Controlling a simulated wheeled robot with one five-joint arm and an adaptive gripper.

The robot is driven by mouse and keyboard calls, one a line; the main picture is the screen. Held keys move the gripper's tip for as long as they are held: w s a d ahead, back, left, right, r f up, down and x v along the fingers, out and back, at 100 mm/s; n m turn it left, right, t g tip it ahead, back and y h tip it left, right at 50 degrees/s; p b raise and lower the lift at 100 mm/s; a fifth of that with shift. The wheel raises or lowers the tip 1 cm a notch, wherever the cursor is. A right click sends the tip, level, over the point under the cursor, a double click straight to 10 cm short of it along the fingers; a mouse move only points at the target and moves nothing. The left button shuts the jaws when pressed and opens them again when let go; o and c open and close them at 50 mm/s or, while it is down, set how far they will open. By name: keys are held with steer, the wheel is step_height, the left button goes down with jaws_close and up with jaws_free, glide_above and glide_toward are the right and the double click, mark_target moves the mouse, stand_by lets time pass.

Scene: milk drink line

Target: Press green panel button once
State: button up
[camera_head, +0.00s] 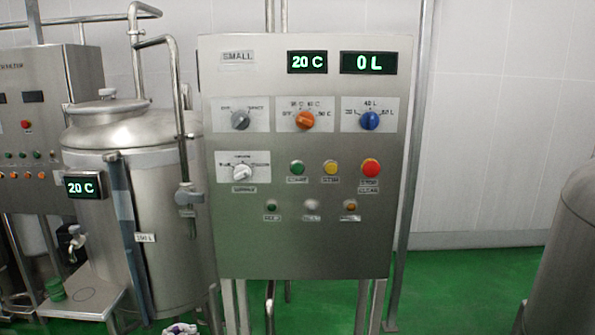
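The steel control panel (300,245) stands upright in the middle of the head view, facing me. A label under the green button appears to read START. A smaller green light or button (271,206) sits lower left of it, in a bottom row. My gripper is not clearly seen; only a small pale and dark shape shows at the bottom edge, too cut off to identify.
Blue (370,120), orange (304,120), grey and white knobs are on the panel. Displays read 20 C and 0 L. A steel tank (175,250) with pipes stands left, another tank (568,265) at the right edge. Green floor (455,290) shows between the panel and right tank.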

jaws_close()
stand_by(1.5)
